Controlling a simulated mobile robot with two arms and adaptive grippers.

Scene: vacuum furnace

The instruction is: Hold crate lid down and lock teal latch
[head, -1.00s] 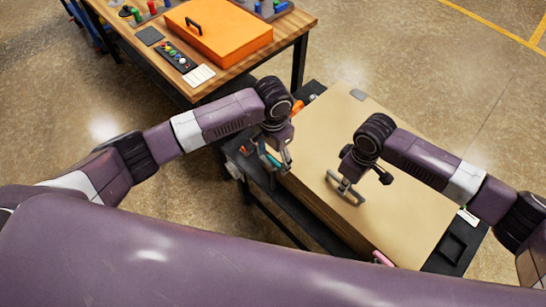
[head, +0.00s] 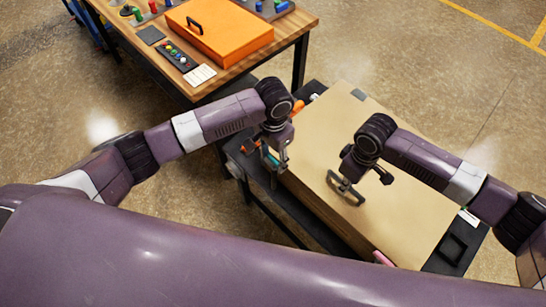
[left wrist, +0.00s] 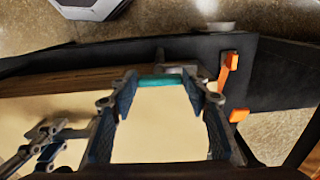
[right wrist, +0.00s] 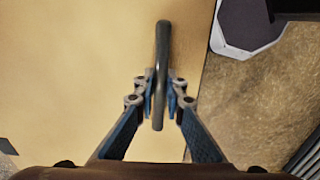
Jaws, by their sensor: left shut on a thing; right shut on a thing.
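A large tan crate lid (head: 340,140) lies flat on top of the crate on a dark bench. My right gripper (head: 352,178) is above the lid, shut on the dark grey lid handle (head: 343,188). In the right wrist view the handle (right wrist: 161,60) stands between the two fingertips. My left gripper (head: 275,157) is at the crate's left side, shut on the teal latch. In the left wrist view the teal latch (left wrist: 163,82) spans between the fingertips. In the head view the latch is mostly hidden by that gripper.
Orange parts (left wrist: 228,72) sit beside my left gripper, at the crate's side. A pink part (head: 382,258) shows at the near edge. A wooden table (head: 245,65) with an orange case (head: 220,30) stands at the back left. A dark tray (head: 454,248) lies right of the crate.

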